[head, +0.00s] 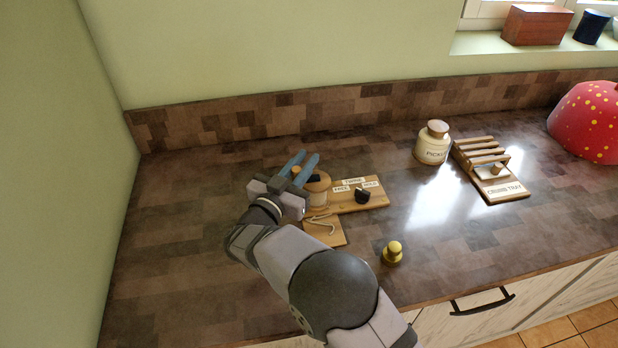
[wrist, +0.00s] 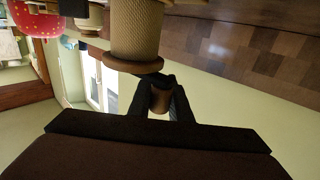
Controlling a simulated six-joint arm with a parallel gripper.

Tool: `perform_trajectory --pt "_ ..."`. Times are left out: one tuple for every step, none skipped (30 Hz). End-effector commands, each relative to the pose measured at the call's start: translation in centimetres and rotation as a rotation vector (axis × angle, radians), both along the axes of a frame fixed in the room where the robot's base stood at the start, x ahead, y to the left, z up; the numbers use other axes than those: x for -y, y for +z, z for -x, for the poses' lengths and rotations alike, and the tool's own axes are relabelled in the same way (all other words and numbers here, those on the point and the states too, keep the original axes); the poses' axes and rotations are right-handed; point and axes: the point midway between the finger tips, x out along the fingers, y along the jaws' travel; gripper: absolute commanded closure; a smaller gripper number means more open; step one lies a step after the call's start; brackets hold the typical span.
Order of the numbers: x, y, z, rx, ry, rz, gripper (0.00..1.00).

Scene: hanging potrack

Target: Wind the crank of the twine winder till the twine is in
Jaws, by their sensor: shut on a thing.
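The twine winder (head: 350,207) is a wooden board with labels that appear to read TWINE, FREE and HELD. Its spool (head: 318,190) is partly hidden behind my gripper (head: 306,157). In the wrist view the spool (wrist: 136,30) is thickly wrapped in tan twine above a wooden flange. My gripper's dark fingers (wrist: 161,98) are shut on the wooden crank knob (wrist: 160,101) beside that flange; the knob (head: 296,171) also shows between the blue fingers in the head view. A pale loose length of twine (head: 321,221) lies on the board's front part. A black knob (head: 362,196) sits by the labels.
A brass weight-like knob (head: 393,253) stands to the front right. A PICKLE-type jar (head: 432,147), a slatted crumb tray rack (head: 490,172) and a red dotted dome (head: 588,122) stand farther right. The counter left of the winder is clear, up to the wall.

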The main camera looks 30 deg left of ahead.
Motion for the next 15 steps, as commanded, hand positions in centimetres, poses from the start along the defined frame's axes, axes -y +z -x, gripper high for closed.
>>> perform_trajectory --pt "-0.06 0.01 -0.01 0.001 -0.011 -0.001 1.0" --pt "-0.04 0.04 -0.03 0.001 -0.016 -0.001 1.0" --pt "-0.03 0.08 -0.04 0.002 -0.02 -0.001 1.0" --pt "-0.03 0.09 -0.05 0.002 -0.021 -0.001 1.0" --pt "-0.02 0.1 -0.05 0.002 -0.021 0.0 1.0" --pt "-0.02 0.1 -0.05 0.002 -0.021 0.0 1.0" --pt "-0.02 0.1 -0.05 0.002 -0.021 0.0 1.0" --pt "-0.02 0.1 -0.05 0.002 -0.02 0.0 1.0" --pt "-0.02 0.1 -0.05 0.001 -0.02 0.0 1.0" --pt "-0.02 0.1 -0.05 0.001 -0.02 0.0 1.0" --pt "-0.03 0.09 -0.06 0.002 -0.022 0.0 1.0" --pt "-0.04 0.09 -0.09 0.002 -0.026 -0.001 1.0" --pt "-0.04 0.06 -0.11 0.002 -0.032 -0.001 1.0" --pt "-0.04 0.02 -0.15 0.002 -0.041 -0.002 1.0" --pt "-0.07 0.0 -0.2 0.002 -0.054 -0.002 1.0"
